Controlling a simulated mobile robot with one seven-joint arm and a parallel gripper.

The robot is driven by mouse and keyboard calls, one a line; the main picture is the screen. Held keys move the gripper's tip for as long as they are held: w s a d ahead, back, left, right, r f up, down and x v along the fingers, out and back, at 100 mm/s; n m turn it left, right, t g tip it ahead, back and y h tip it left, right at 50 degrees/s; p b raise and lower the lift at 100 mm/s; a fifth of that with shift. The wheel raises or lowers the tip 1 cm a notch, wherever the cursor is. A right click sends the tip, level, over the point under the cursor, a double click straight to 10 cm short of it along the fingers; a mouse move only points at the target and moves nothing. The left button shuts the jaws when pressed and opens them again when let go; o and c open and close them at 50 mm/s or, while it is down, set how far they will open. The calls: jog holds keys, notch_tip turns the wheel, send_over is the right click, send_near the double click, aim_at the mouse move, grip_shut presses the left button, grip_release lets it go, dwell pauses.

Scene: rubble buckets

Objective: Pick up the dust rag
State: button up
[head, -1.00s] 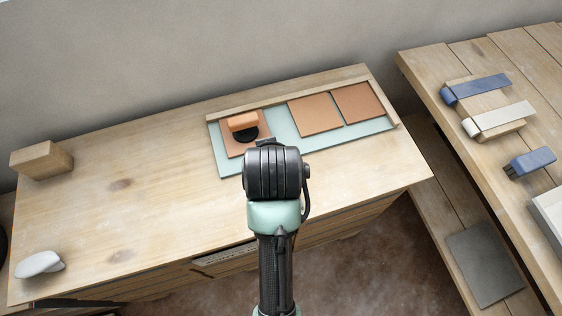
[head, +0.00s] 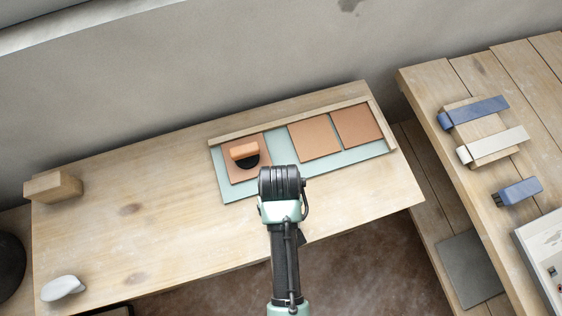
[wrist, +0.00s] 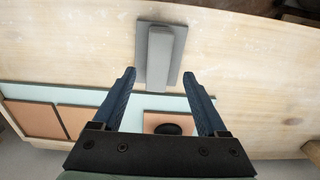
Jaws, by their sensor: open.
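A small pale grey-white lump (head: 63,288), which looks like the dust rag, lies on the wooden table at its front left corner. I cannot make out its folds. My gripper (wrist: 158,88) is open and empty in the wrist view, with its two blue fingers spread above the table. It is far to the right of the lump, near the tiles. Its fingers are hidden behind my own arm in the head view. The lump does not show clearly in the wrist view.
A grey float-like tool (wrist: 160,55) lies beyond my fingertips. Orange tiles (head: 315,138) sit on a pale green board (head: 281,149), one bearing an orange-handled black tool (head: 245,153). A wooden block (head: 53,187) stands back left. The table's left middle (head: 130,235) is clear.

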jog(key=shift+d+f, duration=0.15)
jog(key=shift+f, duration=2.75)
jog(key=shift+c, duration=0.2)
grip_shut()
